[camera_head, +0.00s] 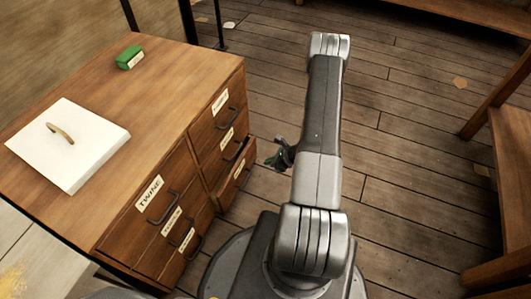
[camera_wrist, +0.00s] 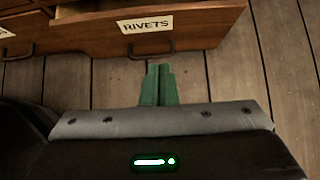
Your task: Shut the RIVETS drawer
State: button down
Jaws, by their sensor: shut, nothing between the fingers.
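The RIVETS drawer (camera_wrist: 205,30) fills the top of the wrist view, with a white label and a dark bar handle (camera_wrist: 150,45). In the head view, the bottom right drawer (camera_head: 236,176) of the wooden cabinet stands out past the fronts above it, partly open; its label is too small to read there. My gripper (camera_wrist: 160,68) has its green fingers shut together, empty, pointing at the drawer front just below the handle in the picture. I cannot tell whether they touch it. In the head view my gripper (camera_head: 275,160) is beside that drawer, partly hidden by my arm.
The cabinet (camera_head: 190,75) carries a white lidded board with a handle (camera_head: 75,150) and a green block (camera_head: 130,58). Other drawers, one marked TWINE (camera_head: 150,194), look shut.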

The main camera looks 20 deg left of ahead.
aim_at(239, 160)
jog(key=b+x, duration=0.1)
jog(key=x, duration=0.2)
jog(key=a+r+b+x, duration=0.1)
jog(key=x, duration=0.3)
jog(key=b+x, duration=0.1)
jog(key=x, duration=0.3)
jog(key=shift+a, duration=0.4)
jog(key=shift+a+r, duration=0.1)
jog(key=shift+a, duration=0.35)
jog(key=a+b, duration=0.2)
jog(key=a, duration=0.2)
jog(key=shift+w+a, duration=0.15)
jog(key=shift+w, duration=0.05)
jog(key=shift+w+a+r, duration=0.1)
jog(key=shift+a, duration=0.05)
